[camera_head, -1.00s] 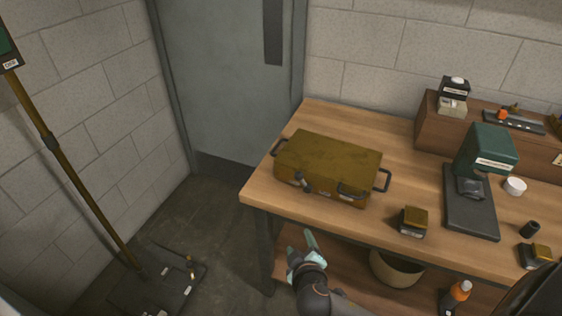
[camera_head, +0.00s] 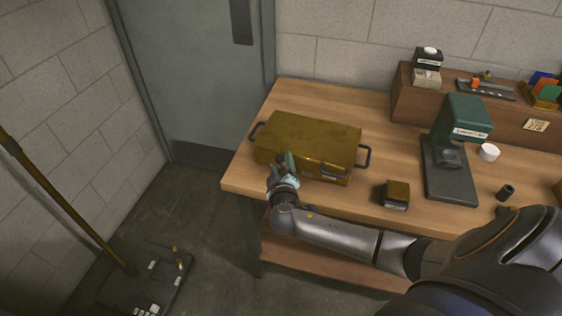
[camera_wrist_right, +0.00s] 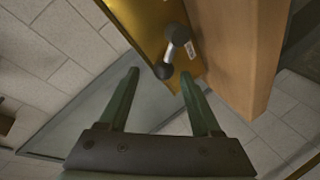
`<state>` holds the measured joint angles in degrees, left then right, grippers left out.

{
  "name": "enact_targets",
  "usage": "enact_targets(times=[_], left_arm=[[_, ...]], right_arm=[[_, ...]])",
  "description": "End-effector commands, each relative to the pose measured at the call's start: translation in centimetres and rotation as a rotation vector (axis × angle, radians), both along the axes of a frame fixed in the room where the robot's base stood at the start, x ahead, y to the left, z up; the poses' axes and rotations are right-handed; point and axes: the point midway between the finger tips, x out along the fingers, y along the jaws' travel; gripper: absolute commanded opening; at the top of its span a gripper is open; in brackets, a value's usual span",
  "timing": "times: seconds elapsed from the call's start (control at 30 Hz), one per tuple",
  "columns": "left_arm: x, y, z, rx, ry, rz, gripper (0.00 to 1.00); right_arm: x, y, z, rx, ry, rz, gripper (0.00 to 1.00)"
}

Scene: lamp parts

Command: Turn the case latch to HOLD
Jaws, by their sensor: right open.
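A yellow-brown case (camera_head: 312,132) lies closed at the left end of the workbench, and its front corner shows in the right wrist view (camera_wrist_right: 146,16). The case latch (camera_wrist_right: 178,38), a grey lever with a dark round knob, is on the case front beside a small white label (camera_wrist_right: 191,50) too small to read. My right gripper (camera_head: 286,160) is at the case's front left and partly hides the latch in the head view. In the wrist view its two green fingers (camera_wrist_right: 159,74) are open and empty, with the knob just beyond and between the tips. My left gripper is out of view.
Dark handles stick out from the case, one (camera_head: 364,156) at its right end. A small dark-and-yellow box (camera_head: 396,194) and a green-headed device (camera_head: 463,120) stand to the right on the wooden bench (camera_head: 240,181). A floor stand (camera_head: 65,200) is at left.

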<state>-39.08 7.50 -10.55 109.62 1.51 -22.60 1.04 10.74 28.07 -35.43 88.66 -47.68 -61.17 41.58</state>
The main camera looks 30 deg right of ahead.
Motion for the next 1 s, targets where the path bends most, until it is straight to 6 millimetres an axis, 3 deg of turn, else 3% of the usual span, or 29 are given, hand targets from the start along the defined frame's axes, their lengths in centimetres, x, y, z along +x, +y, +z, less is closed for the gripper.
enact_targets(times=[0.2, 0.5, 1.0], left_arm=[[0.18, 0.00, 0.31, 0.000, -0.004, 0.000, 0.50], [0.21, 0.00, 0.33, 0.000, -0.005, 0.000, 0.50], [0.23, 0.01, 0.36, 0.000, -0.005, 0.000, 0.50]], right_arm=[[1.10, -0.66, -0.28, 0.000, 0.000, 0.000, 0.65], [1.19, -0.72, -0.37, 0.001, 0.000, 0.000, 0.65], [1.19, -0.77, -0.30, -0.001, -0.001, -0.001, 0.09]])
